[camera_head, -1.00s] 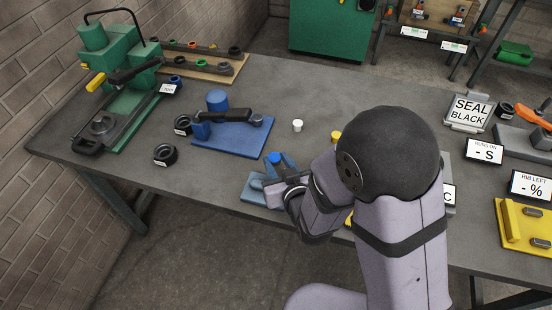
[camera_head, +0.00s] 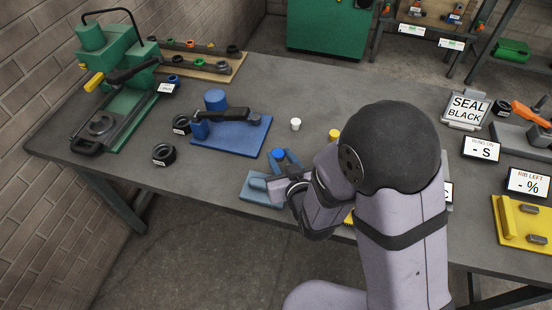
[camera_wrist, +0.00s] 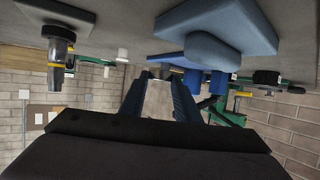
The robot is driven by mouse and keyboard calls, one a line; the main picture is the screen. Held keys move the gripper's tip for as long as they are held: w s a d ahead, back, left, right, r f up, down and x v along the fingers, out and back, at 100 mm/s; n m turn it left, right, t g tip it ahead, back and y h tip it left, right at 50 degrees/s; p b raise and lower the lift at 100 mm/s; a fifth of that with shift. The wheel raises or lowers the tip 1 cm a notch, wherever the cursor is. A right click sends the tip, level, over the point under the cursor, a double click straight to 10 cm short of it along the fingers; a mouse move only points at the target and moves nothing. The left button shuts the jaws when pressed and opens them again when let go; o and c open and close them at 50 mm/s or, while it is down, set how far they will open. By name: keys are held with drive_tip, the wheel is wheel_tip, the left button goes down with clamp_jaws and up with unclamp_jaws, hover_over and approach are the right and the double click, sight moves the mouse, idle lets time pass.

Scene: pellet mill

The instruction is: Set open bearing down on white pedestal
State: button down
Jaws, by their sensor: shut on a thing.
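The white pedestal (camera_head: 295,124) is a small upright cylinder on the grey table, with nothing visible on it. It also shows in the wrist view (camera_wrist: 122,54). My gripper (camera_head: 281,160) is in front of the pedestal, a little to its left and apart from it. Its two dark blue fingers are shut on a small part with a blue top (camera_head: 278,154), probably the open bearing. In the wrist view, my gripper (camera_wrist: 158,86) has a pale grey-beige area between its fingers, and the held part's shape is unclear.
A light-blue block (camera_head: 257,190) sits below my gripper. A blue fixture (camera_head: 230,136) stands left of the pedestal and a yellow cylinder (camera_head: 334,134) right of it. Black rings (camera_head: 164,154) lie farther left. The table behind the pedestal is clear.

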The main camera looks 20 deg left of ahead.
drive_tip(key=w+d+r+m+t+h+p, duration=0.1)
drive_tip(key=w+d+r+m+h+p, duration=0.15)
drive_tip(key=w+d+r+p, duration=0.5)
drive_tip(key=w+a+r+n+g+y+b, duration=0.1)
drive_tip(key=w+a+n+y+b, duration=0.1)
drive_tip(key=w+a, duration=0.4)
drive_tip(key=shift+w+n+y, duration=0.45)
drive_tip(key=shift+w, duration=1.15)
drive_tip(key=shift+a+r, duration=0.1)
drive_tip(key=shift+r, duration=0.05)
drive_tip(key=shift+f+b, duration=3.35)
drive_tip(key=shift+f, duration=0.2)
drive_tip(key=shift+f, duration=0.2)
